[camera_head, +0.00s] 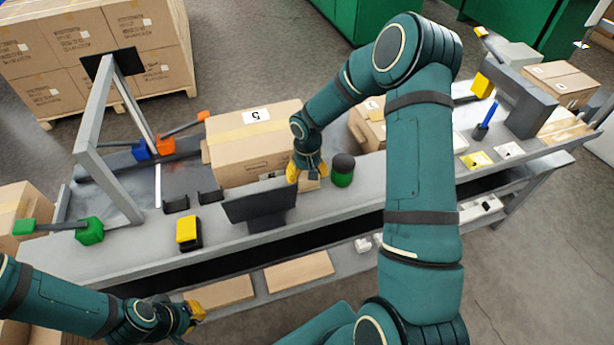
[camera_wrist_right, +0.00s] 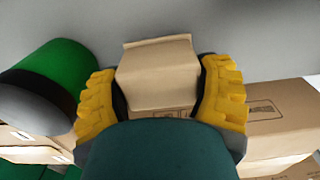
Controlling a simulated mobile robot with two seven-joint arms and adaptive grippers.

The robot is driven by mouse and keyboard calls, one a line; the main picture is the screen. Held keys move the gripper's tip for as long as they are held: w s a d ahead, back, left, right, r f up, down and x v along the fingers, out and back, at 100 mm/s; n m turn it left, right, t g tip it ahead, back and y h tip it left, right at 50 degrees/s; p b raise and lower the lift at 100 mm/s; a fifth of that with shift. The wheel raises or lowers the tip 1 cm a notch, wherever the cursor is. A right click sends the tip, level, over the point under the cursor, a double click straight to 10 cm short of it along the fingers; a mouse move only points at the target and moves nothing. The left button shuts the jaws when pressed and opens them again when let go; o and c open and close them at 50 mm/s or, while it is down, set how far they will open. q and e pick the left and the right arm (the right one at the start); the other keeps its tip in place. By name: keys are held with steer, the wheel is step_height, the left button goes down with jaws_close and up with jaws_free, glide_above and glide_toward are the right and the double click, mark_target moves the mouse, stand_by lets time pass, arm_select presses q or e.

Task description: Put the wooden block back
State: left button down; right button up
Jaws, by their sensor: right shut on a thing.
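The wooden block (camera_wrist_right: 158,78) is a light-brown block between the two yellow fingers of my right gripper (camera_wrist_right: 162,95) in the right wrist view. The fingers touch its two sides. In the head view, my right gripper (camera_head: 306,172) is low over the bench, between the large carton and the green-and-black cylinder. A small tan part of the block (camera_head: 311,184) shows beside its fingers there. Whether the block touches the bench is unclear. My left gripper (camera_head: 195,312) is at the lower left, in front of the bench, and its finger opening cannot be made out.
The grey bench (camera_head: 370,195) carries a large carton (camera_head: 255,145), a dark screen (camera_head: 262,205), the green-and-black cylinder (camera_head: 342,170) and a yellow-and-black item (camera_head: 188,233). The cylinder (camera_wrist_right: 45,85) is close on the left in the wrist view. A grey frame (camera_head: 100,150) stands at left.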

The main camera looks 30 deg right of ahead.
steer(key=shift+f, duration=0.15)
steer(key=o, duration=0.9)
steer(key=shift+o, duration=0.2)
steer(key=shift+r, duration=0.3)
step_height(320, 180, up, 12)
steer(key=p, duration=0.2)
steer(key=shift+f, duration=0.15)
